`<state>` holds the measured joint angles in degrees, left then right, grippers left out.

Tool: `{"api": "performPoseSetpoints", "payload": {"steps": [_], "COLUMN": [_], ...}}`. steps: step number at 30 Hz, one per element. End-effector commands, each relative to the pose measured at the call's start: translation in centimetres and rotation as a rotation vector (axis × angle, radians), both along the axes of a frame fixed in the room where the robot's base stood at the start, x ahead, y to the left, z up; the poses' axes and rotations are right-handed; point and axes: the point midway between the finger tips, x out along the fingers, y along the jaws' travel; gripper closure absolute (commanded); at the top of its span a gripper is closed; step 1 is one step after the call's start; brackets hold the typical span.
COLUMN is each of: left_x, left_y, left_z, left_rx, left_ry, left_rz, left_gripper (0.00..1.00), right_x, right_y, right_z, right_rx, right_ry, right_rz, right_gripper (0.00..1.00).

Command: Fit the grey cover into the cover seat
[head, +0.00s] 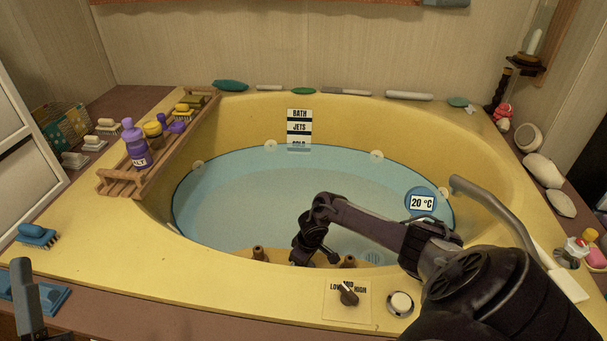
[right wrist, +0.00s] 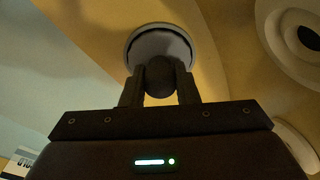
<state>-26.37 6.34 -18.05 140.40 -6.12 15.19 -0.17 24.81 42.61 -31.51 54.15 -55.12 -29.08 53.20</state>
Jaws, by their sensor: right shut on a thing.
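My right gripper (right wrist: 160,90) is shut on the dark round knob (right wrist: 160,76) of the grey cover (right wrist: 158,45). The cover is a grey disc with a paler rim around it, against the yellow tub wall. I cannot tell whether that rim belongs to the cover or to the cover seat, or whether the cover is flush. In the head view my right gripper (head: 316,258) reaches down inside the tub's near edge and the cover is hidden. A dark part of my left gripper (head: 27,300) shows at the lower left; its jaws are unclear.
A pale round fitting with a dark centre (right wrist: 304,38) is close to the right of the cover. Two brown pegs (head: 258,253) flank my right gripper. A control knob (head: 349,294) and a white button (head: 400,303) sit on the near rim. A grey rail (head: 495,208) is at right.

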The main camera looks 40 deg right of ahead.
Motion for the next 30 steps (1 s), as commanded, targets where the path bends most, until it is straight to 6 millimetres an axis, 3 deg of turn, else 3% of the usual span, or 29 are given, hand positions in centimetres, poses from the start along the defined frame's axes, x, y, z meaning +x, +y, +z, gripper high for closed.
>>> {"api": "performPoseSetpoints", "payload": {"steps": [12,13,18,30], "left_x": [0.2,0.2,0.2,0.5], "left_y": [-0.2,-0.2,-0.1,-0.3], "left_z": [-1.4,-1.4,-1.3,-1.4], "left_rx": [0.012,0.011,0.011,0.023], "left_ry": [0.050,0.049,0.045,0.061], "left_rz": [0.000,0.000,0.000,-0.002], "left_gripper": [0.64,0.64,0.64,0.64], "right_x": [0.0,0.0,0.0,0.0], "right_y": [0.0,0.0,0.0,0.0], "right_z": [-0.1,-0.1,-0.1,0.2], "right_rx": [0.000,0.000,0.000,0.000], "right_ry": [-0.001,-0.001,0.000,0.000], "right_rz": [0.000,0.000,0.000,0.000], "right_gripper": [0.95,0.69,0.47,0.47]}}
